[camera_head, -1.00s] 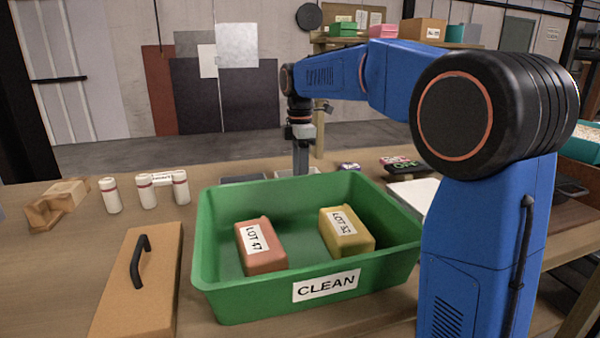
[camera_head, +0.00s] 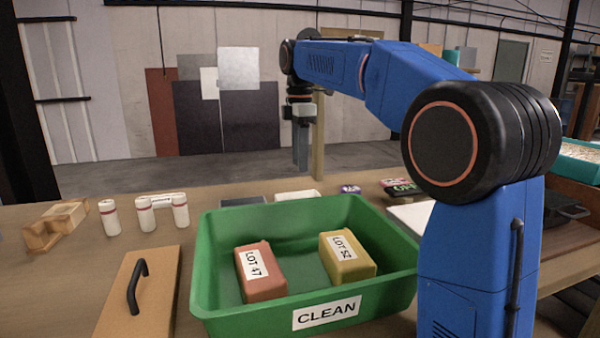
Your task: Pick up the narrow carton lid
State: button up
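The narrow carton lid (camera_head: 159,302) is a flat tan panel with a black bar handle (camera_head: 136,285). It lies on the table at the front left, beside the green bin, and its near end is cut off by the frame. My gripper (camera_head: 301,168) hangs pointing down beyond the far rim of the bin, above the back of the table. It is well away from the lid, to the right and farther back. Its fingers overlap in this view, so I cannot see a gap between them. Nothing shows held below them.
The green bin (camera_head: 240,318) marked CLEAN holds a red block (camera_head: 262,282) and a yellow block (camera_head: 352,266). Several white bottles (camera_head: 147,215) and a wooden piece (camera_head: 55,225) stand behind the lid. Bare table lies left of the lid.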

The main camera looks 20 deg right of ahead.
aim_at(141, 302)
jog(key=k+l, duration=0.3)
jog(key=k, duration=0.15)
jog(key=k+l, duration=0.3)
jog(key=k, duration=0.2)
